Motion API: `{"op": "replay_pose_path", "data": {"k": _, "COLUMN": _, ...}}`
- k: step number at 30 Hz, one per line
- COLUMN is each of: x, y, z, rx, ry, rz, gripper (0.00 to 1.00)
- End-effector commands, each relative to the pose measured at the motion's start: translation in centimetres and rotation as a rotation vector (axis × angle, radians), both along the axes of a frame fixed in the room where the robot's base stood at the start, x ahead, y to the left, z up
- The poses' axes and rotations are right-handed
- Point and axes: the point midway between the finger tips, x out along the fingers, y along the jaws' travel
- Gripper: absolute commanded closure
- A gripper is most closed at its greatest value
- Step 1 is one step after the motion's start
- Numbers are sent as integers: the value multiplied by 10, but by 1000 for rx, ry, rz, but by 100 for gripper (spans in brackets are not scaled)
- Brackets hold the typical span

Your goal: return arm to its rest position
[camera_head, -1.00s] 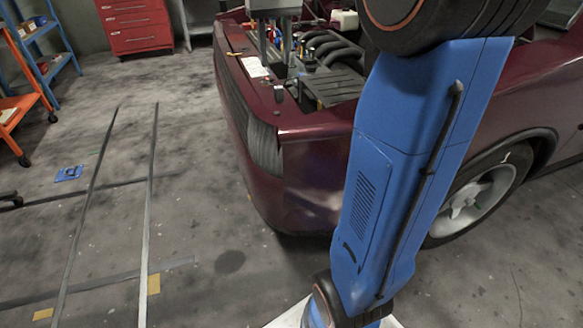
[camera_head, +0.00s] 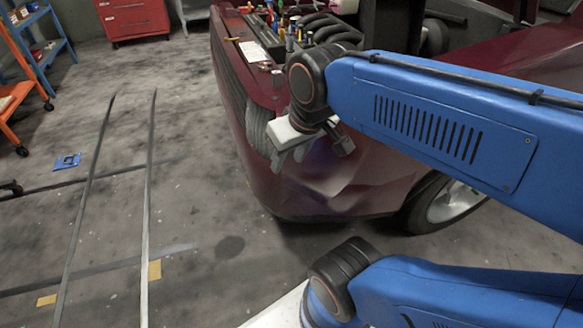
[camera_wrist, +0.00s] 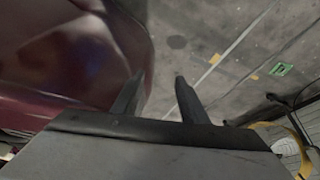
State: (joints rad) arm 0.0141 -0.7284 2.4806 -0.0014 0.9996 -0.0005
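My gripper (camera_head: 278,160) hangs in front of the dark red car's (camera_head: 320,180) front corner, at the end of my blue arm. The wrist and a pale palm show in the head view; the fingers are small there and partly hidden. In the wrist view, the two dark fingers of my gripper (camera_wrist: 159,84) stand apart with only floor and a strip of car edge between them. Nothing is held. The car's body (camera_wrist: 70,60) fills the left of the wrist view, close beside the left finger; I cannot tell the exact gap.
The open engine bay holds several small tools (camera_head: 290,28) along its front edge. A red cabinet (camera_head: 134,18), a blue shelf (camera_head: 45,50) and an orange frame (camera_head: 15,95) stand at the back left. A blue square (camera_head: 67,161) lies on otherwise mostly clear floor (camera_head: 195,130).

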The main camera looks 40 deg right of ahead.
Motion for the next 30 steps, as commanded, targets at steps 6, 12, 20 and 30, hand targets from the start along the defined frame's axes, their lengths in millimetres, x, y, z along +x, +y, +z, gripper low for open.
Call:
{"op": "replay_pose_path", "data": {"k": 6, "x": -16, "y": 4, "z": -19, "rx": 0, "ry": -24, "rz": 17, "gripper": 60}}
{"op": "replay_pose_path", "data": {"k": 12, "x": -16, "y": 4, "z": -19, "rx": 0, "ry": -25, "rz": 17, "gripper": 60}}
{"op": "replay_pose_path", "data": {"k": 20, "x": -16, "y": 4, "z": -19, "rx": 0, "ry": -24, "rz": 17, "gripper": 60}}
{"op": "replay_pose_path", "data": {"k": 30, "x": -16, "y": 4, "z": -19, "rx": 0, "ry": -24, "rz": 16, "gripper": 69}}
